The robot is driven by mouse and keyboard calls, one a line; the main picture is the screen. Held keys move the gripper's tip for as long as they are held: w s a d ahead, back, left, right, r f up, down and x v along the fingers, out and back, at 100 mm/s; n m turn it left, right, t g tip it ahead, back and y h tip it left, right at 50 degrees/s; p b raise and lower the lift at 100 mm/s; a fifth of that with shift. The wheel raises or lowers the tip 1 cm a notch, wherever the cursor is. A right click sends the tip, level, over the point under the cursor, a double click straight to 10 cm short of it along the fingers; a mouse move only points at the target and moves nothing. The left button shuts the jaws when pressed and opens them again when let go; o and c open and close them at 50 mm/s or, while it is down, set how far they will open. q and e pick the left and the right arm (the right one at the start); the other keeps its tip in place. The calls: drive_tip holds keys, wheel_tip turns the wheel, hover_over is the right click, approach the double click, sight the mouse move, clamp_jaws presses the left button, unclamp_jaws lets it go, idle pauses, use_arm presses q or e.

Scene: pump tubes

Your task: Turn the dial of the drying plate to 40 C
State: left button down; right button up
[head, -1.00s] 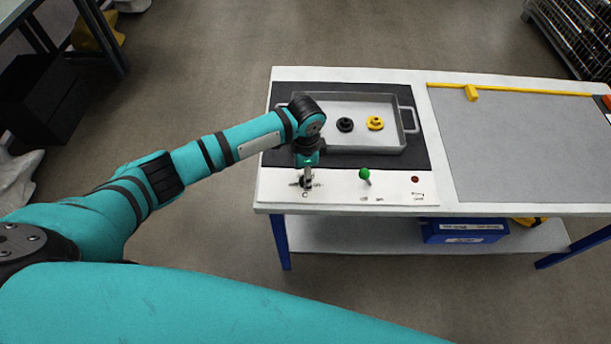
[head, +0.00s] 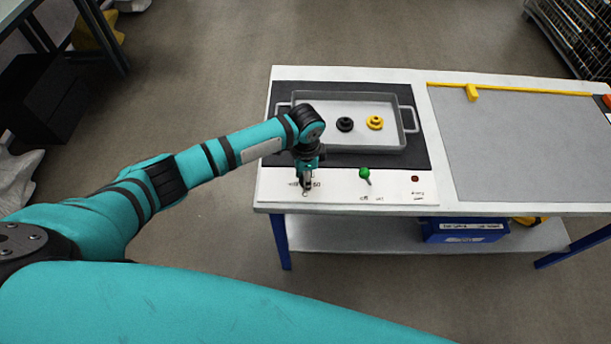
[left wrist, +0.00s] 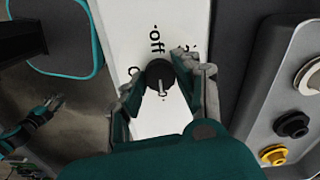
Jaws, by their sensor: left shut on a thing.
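The drying plate's dial (left wrist: 160,74) is a round black knob with a pale pointer line on the white panel (left wrist: 145,30). In the left wrist view the pointer runs down the picture, away from the printed "off" above the dial. My left gripper (left wrist: 165,82) has its fingers on either side of the dial and is shut on it. In the head view my left gripper (head: 307,184) points down at the panel's front left and hides the dial. Small markings show around it, too small to read surely. What looks like my right gripper (left wrist: 42,113) is small and dark at the lower left.
A grey tray (head: 285,127) holding a black part (head: 345,124) and a yellow part (head: 376,122) lies behind the panel. A green-topped lever (head: 365,174) stands right of my left gripper. The grey mat (head: 520,150) on the right is largely clear.

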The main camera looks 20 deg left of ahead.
use_arm(q)
drive_tip(key=shift+r+n+p, duration=0.2)
drive_tip(key=shift+n+p, duration=0.5)
drive_tip(key=shift+p, duration=0.25)
drive_tip(key=n+p, duration=0.6)
drive_tip(key=n, duration=0.1)
drive_tip(key=shift+n+p, duration=0.3)
drive_tip(key=shift+p, duration=0.05)
drive_tip(key=shift+w+f+n+p, duration=0.1)
drive_tip(key=shift+n+p, duration=0.65)
drive_tip(key=shift+n, duration=0.65)
drive_tip(key=c, duration=0.9)
unclamp_jaws()
drive_tip(key=shift+f, duration=0.1)
drive_tip(key=shift+c, duration=0.2)
